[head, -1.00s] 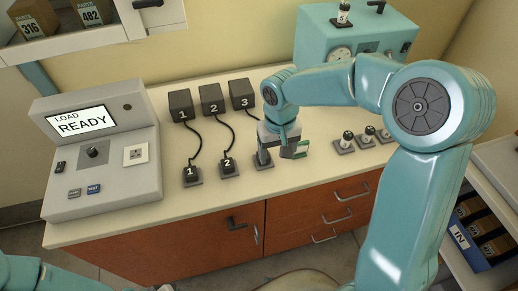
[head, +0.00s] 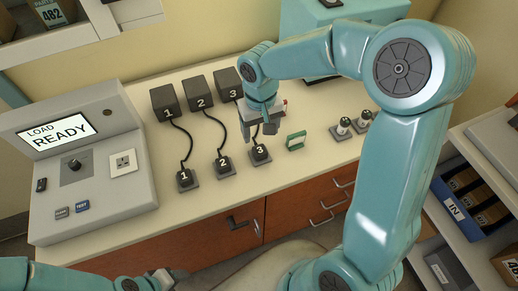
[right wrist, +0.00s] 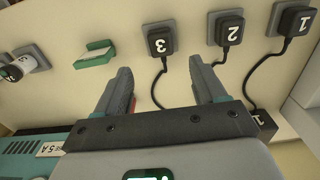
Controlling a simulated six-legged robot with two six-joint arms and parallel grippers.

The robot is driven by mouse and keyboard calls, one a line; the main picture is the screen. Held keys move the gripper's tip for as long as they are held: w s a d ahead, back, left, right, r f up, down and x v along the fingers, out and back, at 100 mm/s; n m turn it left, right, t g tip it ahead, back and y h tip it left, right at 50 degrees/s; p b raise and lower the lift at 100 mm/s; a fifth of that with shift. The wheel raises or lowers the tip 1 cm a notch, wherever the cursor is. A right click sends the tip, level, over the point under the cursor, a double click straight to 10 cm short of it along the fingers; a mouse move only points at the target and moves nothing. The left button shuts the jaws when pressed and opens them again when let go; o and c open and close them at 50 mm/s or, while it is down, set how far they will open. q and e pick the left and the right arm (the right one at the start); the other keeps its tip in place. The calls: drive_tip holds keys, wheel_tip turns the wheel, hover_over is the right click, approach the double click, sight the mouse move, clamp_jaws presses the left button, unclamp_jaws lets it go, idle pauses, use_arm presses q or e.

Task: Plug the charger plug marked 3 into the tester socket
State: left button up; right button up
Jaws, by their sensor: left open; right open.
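The charger plug marked 3 (head: 260,153) sits in a small grey holder on the bench. In the right wrist view, plug 3 (right wrist: 160,40) lies ahead of the fingertips, between their lines. My right gripper (head: 263,130) is open and empty just above and behind plug 3, apart from it; its fingers also show in the right wrist view (right wrist: 160,75). A cord runs from plug 3 to charger block 3 (head: 229,82), passing by the gripper. The tester socket (head: 123,162) is empty on the sloping tester panel (head: 98,190). My left gripper (head: 158,280) is open at the bottom edge.
Plug 1 (head: 185,178) and plug 2 (head: 223,160) stand in holders left of plug 3. A green-edged item (head: 296,141) lies just right of it, with small dark-capped pieces (head: 343,126) beyond. The tester screen (head: 57,135) reads LOAD READY.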

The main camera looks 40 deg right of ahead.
sight(260, 150)
drive_tip(key=shift+s+f+b, duration=0.15)
drive_tip(key=shift+f+b, duration=0.2)
drive_tip(key=shift+f, duration=0.1)
wheel_tip(260, 150, down, 8)
drive_tip(key=b, duration=0.6)
drive_tip(key=shift+a+r, duration=0.15)
drive_tip(key=shift+r, duration=0.05)
drive_tip(key=shift+f, duration=0.25)
drive_tip(key=shift+r, duration=0.15)
drive_tip(key=shift+b, duration=0.35)
